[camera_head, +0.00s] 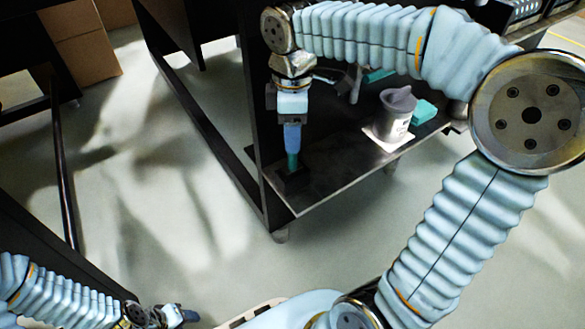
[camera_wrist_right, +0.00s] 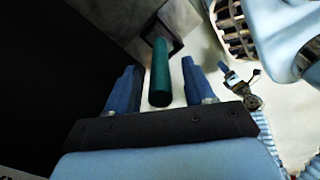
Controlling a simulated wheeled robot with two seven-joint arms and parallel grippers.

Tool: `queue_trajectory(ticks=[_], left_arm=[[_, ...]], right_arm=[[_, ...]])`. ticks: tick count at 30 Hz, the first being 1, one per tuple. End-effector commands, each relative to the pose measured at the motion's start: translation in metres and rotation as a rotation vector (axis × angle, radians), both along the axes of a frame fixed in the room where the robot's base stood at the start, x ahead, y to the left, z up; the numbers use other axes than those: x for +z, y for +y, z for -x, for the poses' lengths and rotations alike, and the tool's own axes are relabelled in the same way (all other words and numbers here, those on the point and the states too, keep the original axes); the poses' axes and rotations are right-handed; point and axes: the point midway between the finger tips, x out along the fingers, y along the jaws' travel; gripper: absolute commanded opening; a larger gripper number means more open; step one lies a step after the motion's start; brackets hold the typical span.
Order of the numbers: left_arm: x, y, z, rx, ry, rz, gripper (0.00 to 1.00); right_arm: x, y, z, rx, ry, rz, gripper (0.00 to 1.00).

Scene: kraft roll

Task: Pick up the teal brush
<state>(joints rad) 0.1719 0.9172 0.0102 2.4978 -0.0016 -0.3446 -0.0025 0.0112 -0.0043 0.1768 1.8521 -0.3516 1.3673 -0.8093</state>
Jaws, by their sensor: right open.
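The teal brush (camera_head: 292,160) stands upright in a small dark holder (camera_head: 293,183) on the lower shelf of the black bench, near its left end. Only its handle shows; its lower end is hidden in the holder. My right gripper (camera_head: 292,140) points down over the brush. In the right wrist view its blue fingers (camera_wrist_right: 161,88) are open, one on each side of the teal handle (camera_wrist_right: 160,75), with a gap on both sides. My left gripper (camera_head: 184,316) is low at the bottom left, far from the brush; its jaws are too small to judge.
A grey pitcher-like container (camera_head: 393,115) stands on a white square on the shelf (camera_head: 345,172), right of the brush. A teal block (camera_head: 424,111) lies behind it. A black bench post (camera_head: 258,130) rises close left of my right gripper. Cardboard boxes (camera_head: 85,50) stand at the back left.

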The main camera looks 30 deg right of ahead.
Motion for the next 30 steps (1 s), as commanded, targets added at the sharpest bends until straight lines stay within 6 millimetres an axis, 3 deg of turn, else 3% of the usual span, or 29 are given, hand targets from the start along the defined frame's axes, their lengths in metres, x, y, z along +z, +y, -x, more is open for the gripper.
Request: queue_trajectory(ticks=[3, 11, 21, 30], left_arm=[[-0.0046, -0.0005, 0.0001, 0.000, 0.001, 0.001, 0.48], [-0.0038, -0.0006, 0.0002, 0.000, 0.001, 0.001, 0.48], [-0.0038, -0.0006, 0.0002, 0.000, 0.001, 0.001, 0.48], [-0.0038, -0.0006, 0.0002, 0.000, 0.001, 0.001, 0.48]], right_arm=[[-0.0134, 0.0000, 0.0002, 0.000, 0.001, 0.000, 0.53], [-0.0142, 0.0001, 0.0001, 0.000, 0.000, 0.000, 0.51], [-0.0139, 0.0000, 0.0000, 0.000, 0.000, 0.000, 0.00], [-0.0137, 0.0001, 0.0000, 0.000, -0.001, 0.000, 0.00]])
